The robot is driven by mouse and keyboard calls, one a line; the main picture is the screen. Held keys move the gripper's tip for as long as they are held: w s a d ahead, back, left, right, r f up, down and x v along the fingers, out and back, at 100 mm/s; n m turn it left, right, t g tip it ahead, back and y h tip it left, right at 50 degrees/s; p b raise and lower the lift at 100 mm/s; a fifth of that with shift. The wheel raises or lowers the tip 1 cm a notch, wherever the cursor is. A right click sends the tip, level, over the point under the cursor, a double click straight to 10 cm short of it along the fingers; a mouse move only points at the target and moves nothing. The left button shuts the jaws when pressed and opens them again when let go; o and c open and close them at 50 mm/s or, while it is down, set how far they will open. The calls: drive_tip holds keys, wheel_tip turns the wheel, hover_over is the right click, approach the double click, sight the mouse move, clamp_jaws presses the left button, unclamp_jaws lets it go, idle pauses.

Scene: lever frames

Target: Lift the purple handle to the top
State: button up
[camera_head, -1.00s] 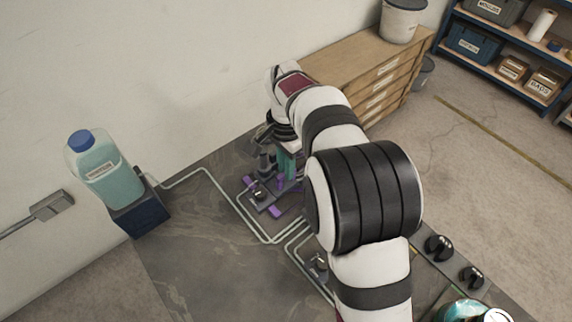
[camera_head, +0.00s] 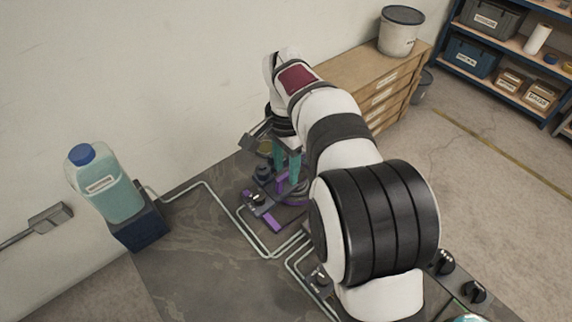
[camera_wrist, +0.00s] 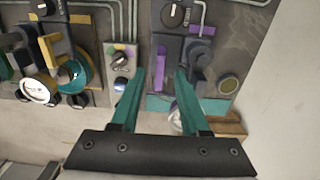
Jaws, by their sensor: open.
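In the wrist view, an upright purple bar (camera_wrist: 160,68), which looks like the handle, stands on a dark panel beyond my gripper (camera_wrist: 160,76). The gripper's two teal fingers are apart, one on each side of the bar in the picture. I cannot tell how far the bar lies from the fingertips. In the head view, my gripper (camera_head: 287,170) points down over the dark device, with a purple upright piece (camera_head: 282,183) close to the fingers. My arm hides part of this device.
Another small purple piece (camera_wrist: 208,30) is beside a grey cylinder on the same panel. In the head view, a bottle (camera_head: 108,185) stands at left and a wooden cabinet (camera_head: 345,65) behind.

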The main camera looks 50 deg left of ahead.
wheel_tip(320, 180, up, 16)
idle(0.3)
drive_tip(key=shift+d+f, duration=0.1)
idle(0.5)
drive_tip(key=w+d+m, duration=0.1)
drive_tip(key=w+d, duration=0.1)
drive_tip(key=d, duration=1)
drive_tip(key=w+d+m, duration=0.1)
drive_tip(key=w+d, duration=0.2)
drive_tip(key=d, duration=0.9)
drive_tip(key=s+d+f+m+y, duration=0.1)
drive_tip(key=s+d+f+m, duration=0.2)
drive_tip(key=s+d+f, duration=0.9)
drive_tip(key=s+d, duration=0.3)
drive_tip(key=shift+s+m+y, duration=0.2)
drive_tip(key=shift+m+y, duration=0.1)
drive_tip(key=shift+y, duration=0.1)
